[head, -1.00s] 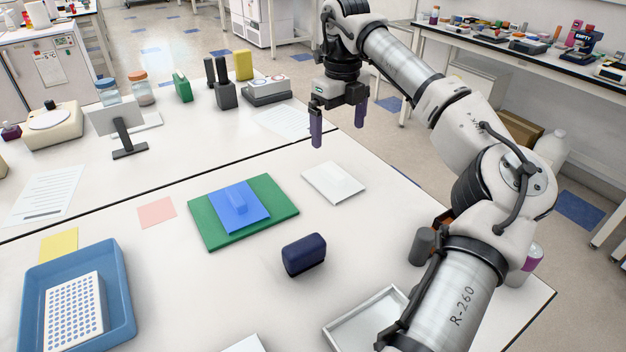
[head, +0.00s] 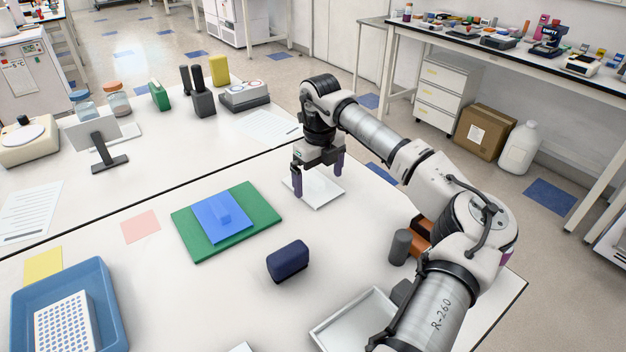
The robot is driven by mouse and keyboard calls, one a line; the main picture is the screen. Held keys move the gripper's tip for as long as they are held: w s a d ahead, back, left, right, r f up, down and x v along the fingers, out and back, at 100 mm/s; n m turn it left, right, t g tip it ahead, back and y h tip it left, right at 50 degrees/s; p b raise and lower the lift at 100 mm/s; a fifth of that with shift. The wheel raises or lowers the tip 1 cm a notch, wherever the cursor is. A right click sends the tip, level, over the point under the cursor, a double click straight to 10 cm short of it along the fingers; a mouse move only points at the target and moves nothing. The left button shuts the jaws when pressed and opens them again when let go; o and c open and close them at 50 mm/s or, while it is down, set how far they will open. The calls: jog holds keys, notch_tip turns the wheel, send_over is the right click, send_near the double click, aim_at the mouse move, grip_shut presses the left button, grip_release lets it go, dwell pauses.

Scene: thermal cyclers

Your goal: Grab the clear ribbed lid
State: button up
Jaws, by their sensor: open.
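The clear ribbed lid appears to be the pale, flat, see-through piece (head: 322,194) lying on the white table, right of the green mat. Its ribs are too small to make out clearly. My gripper (head: 318,185) is open above it, with dark purple fingers pointing down. One finger is at the lid's left side and the other near its far right side. I cannot tell whether the fingertips touch the lid or the table. The gripper covers the lid's far part.
A blue lid-like piece (head: 222,217) lies on a green mat (head: 183,225). A dark blue block (head: 288,261) stands nearer. A shallow tray (head: 330,333), a grey cylinder (head: 400,247) and a blue bin (head: 112,318) are also on the table. Bare table surrounds the pale piece.

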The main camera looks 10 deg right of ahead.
jog(key=shift+f, duration=0.85)
jog(key=shift+c, duration=0.4)
jog(key=c, duration=0.8)
